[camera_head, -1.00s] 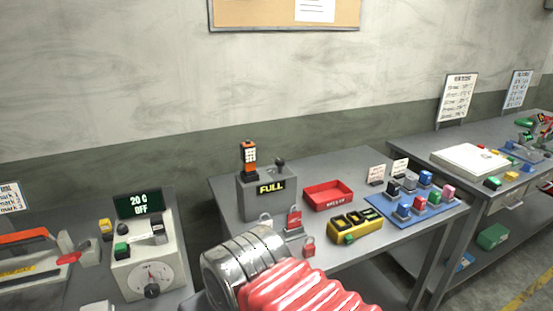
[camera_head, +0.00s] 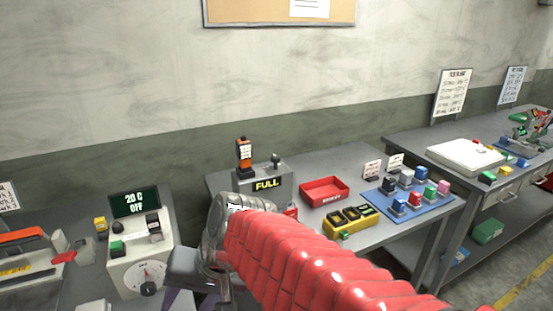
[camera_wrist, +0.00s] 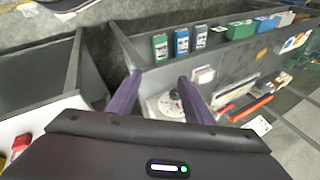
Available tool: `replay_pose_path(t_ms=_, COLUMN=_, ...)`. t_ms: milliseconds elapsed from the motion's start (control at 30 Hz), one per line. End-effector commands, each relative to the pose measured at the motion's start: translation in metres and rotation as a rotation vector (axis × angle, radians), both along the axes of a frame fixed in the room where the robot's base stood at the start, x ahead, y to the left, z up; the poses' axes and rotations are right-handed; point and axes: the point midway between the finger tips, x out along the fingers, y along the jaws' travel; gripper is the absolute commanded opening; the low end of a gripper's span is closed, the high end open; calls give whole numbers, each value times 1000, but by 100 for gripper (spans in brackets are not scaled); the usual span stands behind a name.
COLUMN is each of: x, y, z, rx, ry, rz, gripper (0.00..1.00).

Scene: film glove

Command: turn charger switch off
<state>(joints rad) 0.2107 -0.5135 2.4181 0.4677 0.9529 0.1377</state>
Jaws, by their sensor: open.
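The charger is a grey box (camera_head: 280,188) with a yellow "FULL" display, on the middle bench. An orange and black handheld unit (camera_head: 244,155) stands on its left part. A small lever switch with a dark knob (camera_head: 276,159) stands on its top right and looks roughly upright. My silver and red arm hides the charger's lower front. My gripper (camera_wrist: 158,78) shows two purple fingers, open and apart with nothing held, in the wrist view. They face a white dial unit, not the charger. In the head view the gripper is low, left of and in front of the charger.
The dial unit (camera_head: 139,262) reads "20 C OFF" on the left bench. A red tray (camera_head: 324,202), a yellow block holder (camera_head: 351,222) and a blue mat with several coloured blocks (camera_head: 377,203) lie right of the charger. The space above the charger is clear.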

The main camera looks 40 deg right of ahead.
Motion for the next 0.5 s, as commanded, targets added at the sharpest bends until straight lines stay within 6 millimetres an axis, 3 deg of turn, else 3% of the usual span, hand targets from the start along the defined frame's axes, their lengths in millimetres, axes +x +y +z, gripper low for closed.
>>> replay_pose_path(t_ms=267, x=64, y=-19, z=9, rx=438, ry=84, rz=-395, gripper=46)
replay_pose_path(t_ms=367, x=89, y=-36, z=15, rx=599, ry=96, rz=-535, gripper=46)
replay_pose_path(t_ms=500, x=125, y=-74, z=24, rx=826, ry=96, rz=-732, gripper=46)
